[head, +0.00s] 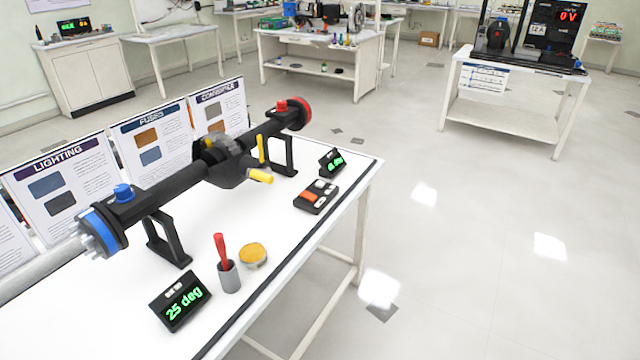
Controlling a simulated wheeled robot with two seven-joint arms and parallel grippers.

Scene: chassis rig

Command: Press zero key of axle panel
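A black axle assembly (232,168) with a blue-ringed hub at the near end and a red-ringed hub at the far end rests on black stands on the white table. A small dark key panel (317,197) lies on the table near its right edge, with an orange key and several grey or white keys. Its key labels are too small to read, so I cannot tell which is the zero key. A black display (180,301) reads "25 deg" in green. Another small display (331,162) has green digits that I cannot read surely. Neither gripper is in view.
A grey cup (229,278) with a red-handled tool and a round yellow-topped tin (252,256) stand near the table's front edge. Boards marked LIGHTING (70,185) and FUSES (160,140) stand behind the axle. Floor right of the table is clear.

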